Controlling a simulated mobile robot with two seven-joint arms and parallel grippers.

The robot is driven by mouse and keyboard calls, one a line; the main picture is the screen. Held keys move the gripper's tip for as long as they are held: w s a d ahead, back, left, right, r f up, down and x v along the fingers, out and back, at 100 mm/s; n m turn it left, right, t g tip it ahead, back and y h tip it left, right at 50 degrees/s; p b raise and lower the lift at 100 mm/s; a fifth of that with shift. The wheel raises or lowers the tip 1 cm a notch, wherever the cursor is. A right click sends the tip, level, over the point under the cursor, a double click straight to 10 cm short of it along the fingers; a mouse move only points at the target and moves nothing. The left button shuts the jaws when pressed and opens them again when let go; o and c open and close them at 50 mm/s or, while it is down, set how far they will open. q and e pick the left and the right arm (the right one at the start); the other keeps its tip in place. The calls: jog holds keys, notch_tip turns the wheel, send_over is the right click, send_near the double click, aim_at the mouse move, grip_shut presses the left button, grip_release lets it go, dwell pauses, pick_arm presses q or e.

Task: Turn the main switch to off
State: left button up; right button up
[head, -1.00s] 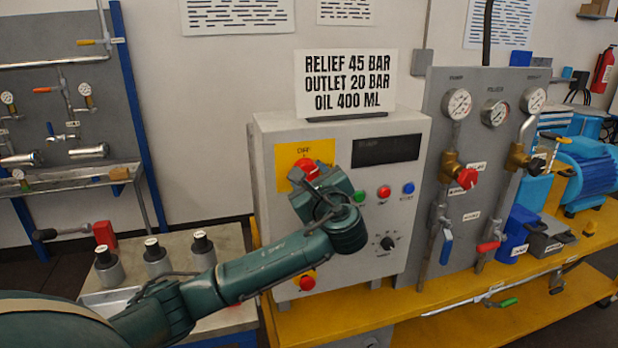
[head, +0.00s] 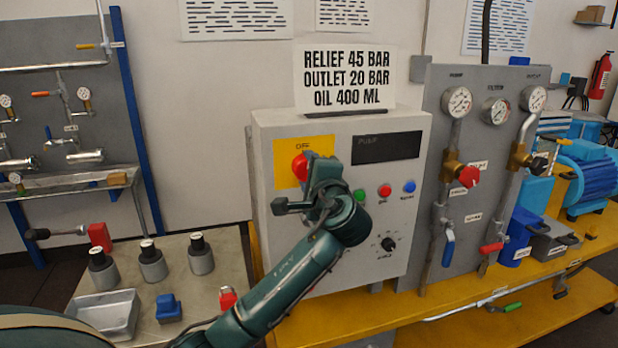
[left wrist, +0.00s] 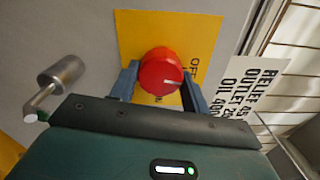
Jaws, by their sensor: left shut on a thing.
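The main switch is a red round knob (head: 300,167) on a yellow plate (head: 284,180) at the upper left of the grey control box (head: 262,215). In the left wrist view the red knob (left wrist: 161,73) sits between the two fingers of my left gripper (left wrist: 160,88), with a white mark on its right side. The yellow plate (left wrist: 135,40) behind it bears partly hidden lettering. My left gripper (head: 308,172) is shut on the knob and covers part of it in the head view. My right gripper is not in view.
Green (head: 360,195), red (head: 385,190) and blue (head: 409,187) buttons and a black dial (head: 387,243) sit on the box. A sign (head: 346,78) stands on top. A gauge panel (head: 487,130) with valves is to the right. Dark-topped bottles (head: 152,262) stand at the lower left.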

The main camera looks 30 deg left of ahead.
pick_arm(q)
jog(key=shift+n+b, duration=0.4)
jog(key=shift+n, duration=0.6)
jog(key=o, duration=1)
jog(key=b+v, duration=0.2)
jog(key=v, duration=1.1)
jog(key=shift+s, duration=0.15)
